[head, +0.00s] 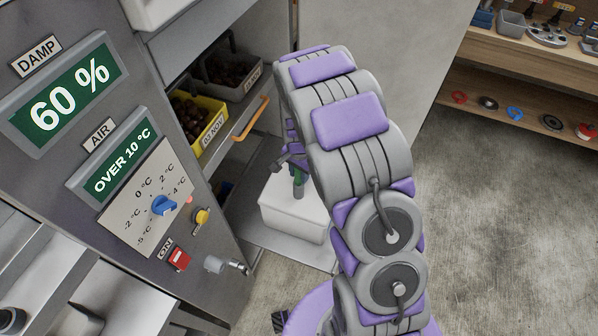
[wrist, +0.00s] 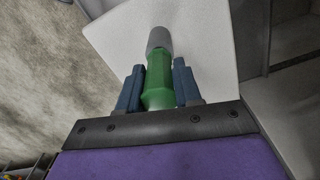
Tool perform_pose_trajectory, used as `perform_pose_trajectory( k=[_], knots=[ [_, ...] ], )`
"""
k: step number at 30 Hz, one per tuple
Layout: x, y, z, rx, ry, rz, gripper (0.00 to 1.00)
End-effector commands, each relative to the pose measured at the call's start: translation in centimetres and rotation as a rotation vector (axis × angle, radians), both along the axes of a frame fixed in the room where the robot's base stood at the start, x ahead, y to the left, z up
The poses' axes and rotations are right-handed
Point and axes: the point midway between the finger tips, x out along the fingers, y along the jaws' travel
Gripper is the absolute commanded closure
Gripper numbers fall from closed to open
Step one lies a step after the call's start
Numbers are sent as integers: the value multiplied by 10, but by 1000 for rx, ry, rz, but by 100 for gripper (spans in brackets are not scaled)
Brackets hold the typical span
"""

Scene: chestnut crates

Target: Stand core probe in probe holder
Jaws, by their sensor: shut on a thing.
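The core probe has a green handle (wrist: 158,88) with a grey end (wrist: 158,39). My gripper (wrist: 157,86) has its blue fingers on either side of the green handle and is shut on it. In the head view the green part of the probe (head: 299,177) shows just above a white block (head: 291,217), which looks like the probe holder. The white block (wrist: 205,35) also lies behind the probe in the wrist view. I cannot tell whether the probe touches the block or sits in it. My arm hides part of the gripper in the head view.
The white block stands on a grey metal shelf (head: 258,246). To the left is a control panel (head: 145,185) with a blue dial and red switch. Behind are a yellow crate (head: 200,118) of chestnuts and an orange handle (head: 250,120). A wooden shelf (head: 520,70) stands right.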

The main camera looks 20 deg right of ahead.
Motion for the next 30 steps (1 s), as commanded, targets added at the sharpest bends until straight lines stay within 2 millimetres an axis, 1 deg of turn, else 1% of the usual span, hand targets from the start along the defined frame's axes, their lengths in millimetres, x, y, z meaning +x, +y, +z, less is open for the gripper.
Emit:
perform_pose_trajectory(
  k=[5, 27, 30],
  knots=[
    [0, 0, 7, 0, -1, 0, 100],
    [0, 0, 60, 1, -1, 0, 100],
    [0, 0, 63, 0, 0, 0, 100]
  ],
)
